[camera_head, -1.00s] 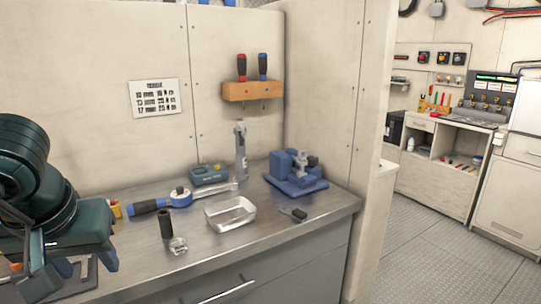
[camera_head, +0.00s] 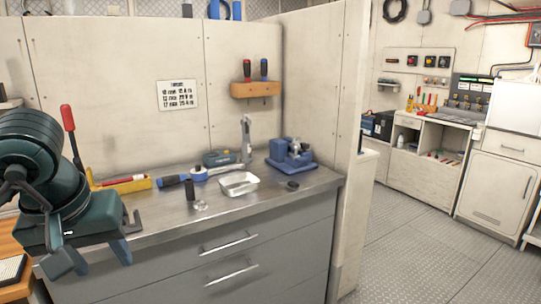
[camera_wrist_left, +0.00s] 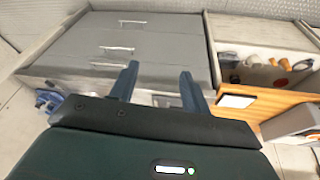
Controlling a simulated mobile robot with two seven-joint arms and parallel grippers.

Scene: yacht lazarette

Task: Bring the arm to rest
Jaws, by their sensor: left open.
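My left arm is folded at the left of the head view. Its dark green gripper (camera_head: 96,258) hangs in front of the workbench (camera_head: 150,228), with its blue fingers apart and nothing between them. In the left wrist view the two blue fingers (camera_wrist_left: 160,75) are spread and empty, with the grey drawer front (camera_wrist_left: 140,45) beyond them. The gripper appears clear of the bench. My right gripper is not in view.
On the bench are a blue-handled torque wrench (camera_head: 185,177), a white tray (camera_head: 239,183), a blue vise-like fixture (camera_head: 291,155) and a yellow bin (camera_head: 128,185). A wooden surface (camera_head: 12,255) lies left. The metal floor (camera_head: 410,240) at right is clear.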

